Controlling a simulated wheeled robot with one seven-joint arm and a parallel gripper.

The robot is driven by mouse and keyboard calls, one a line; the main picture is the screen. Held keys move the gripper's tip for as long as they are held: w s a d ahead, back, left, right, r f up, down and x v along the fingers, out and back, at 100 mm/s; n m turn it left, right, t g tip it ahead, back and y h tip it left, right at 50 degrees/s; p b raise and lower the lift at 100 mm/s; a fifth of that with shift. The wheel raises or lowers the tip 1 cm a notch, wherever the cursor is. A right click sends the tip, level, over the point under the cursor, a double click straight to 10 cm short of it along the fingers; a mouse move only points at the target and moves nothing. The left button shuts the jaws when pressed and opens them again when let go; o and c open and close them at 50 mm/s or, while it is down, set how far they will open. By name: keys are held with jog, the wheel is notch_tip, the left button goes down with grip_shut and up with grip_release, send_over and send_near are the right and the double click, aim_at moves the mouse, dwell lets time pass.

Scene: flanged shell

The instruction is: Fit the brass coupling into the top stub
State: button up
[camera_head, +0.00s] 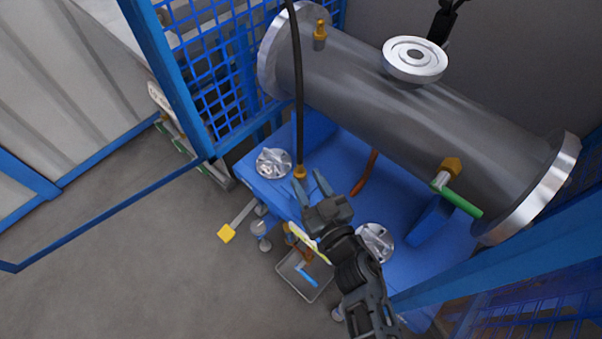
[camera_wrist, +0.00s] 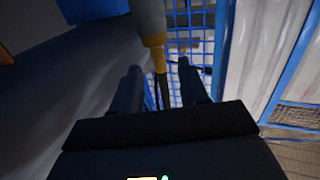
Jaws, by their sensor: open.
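The brass coupling (camera_head: 300,172) hangs at the lower end of a dark hose (camera_head: 297,90), in front of the grey vessel. In the wrist view, a brass-coloured tip (camera_wrist: 154,41) under a pale cylinder shows above and between the spread fingers (camera_wrist: 163,80). Nothing is gripped.
The flanged vessel (camera_head: 450,120) lies across a blue base (camera_head: 340,155). A valve with a green handle (camera_head: 458,200) juts from its front right. A blue mesh fence (camera_head: 220,75) stands at left. A grey tray (camera_head: 303,278) with small items is below. Open floor (camera_head: 130,260) lies left.

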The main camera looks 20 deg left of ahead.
aim_at(301, 171)
jog(key=b+x, duration=0.1)
jog(key=x, duration=0.1)
jog(key=f+b+x, duration=0.1)
jog(key=x, duration=0.1)
jog(key=shift+w+a, duration=0.15)
jog(key=shift+w, duration=0.05)
jog(key=shift+w+a, duration=0.25)
jog(key=shift+w, duration=0.05)
jog(key=shift+r, duration=0.1)
grip_shut()
